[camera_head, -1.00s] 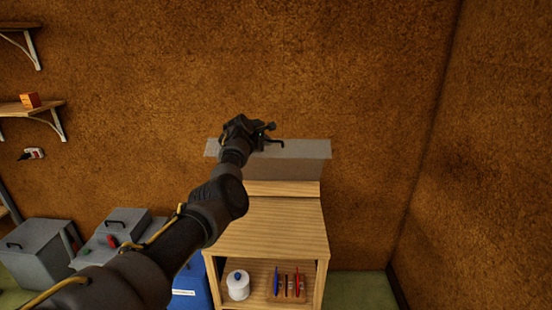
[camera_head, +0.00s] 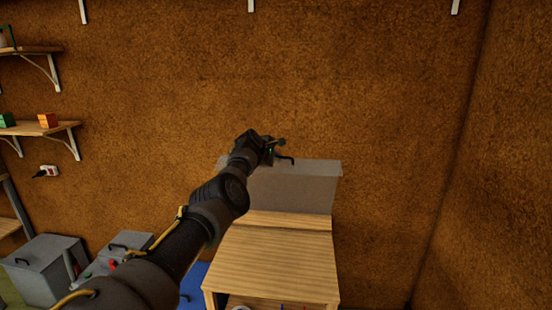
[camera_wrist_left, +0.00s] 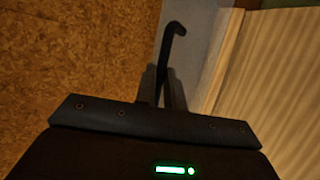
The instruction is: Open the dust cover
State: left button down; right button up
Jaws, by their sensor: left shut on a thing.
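The dust cover (camera_head: 290,190) is a grey panel standing raised at the back of the wooden cabinet (camera_head: 270,265). Its broad face shows toward me, with a paler strip along the top. My left gripper (camera_head: 279,150) is at the cover's top edge, left of its middle, shut on the dark handle (camera_head: 289,159). In the left wrist view the hooked black handle (camera_wrist_left: 174,45) stands out between the close-set fingers (camera_wrist_left: 163,92), beside the grey cover (camera_wrist_left: 205,50). The exact contact is dark and hard to make out. My right gripper is not in view.
Grey boxes (camera_head: 42,270) and a blue bin (camera_head: 194,285) stand left of the cabinet. Wall shelves (camera_head: 45,130) are at the left. A brown wall is close behind the cover, and another wall is at the right. The cabinet top is clear.

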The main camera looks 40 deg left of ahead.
pick_arm(q)
jog(key=c, duration=1.5)
grip_release()
jog(key=shift+r, duration=0.1)
jog(key=shift+s, duration=0.1)
jog(key=shift+b+v, duration=0.8)
jog(key=b+v, duration=0.3)
jog(key=v, duration=0.6)
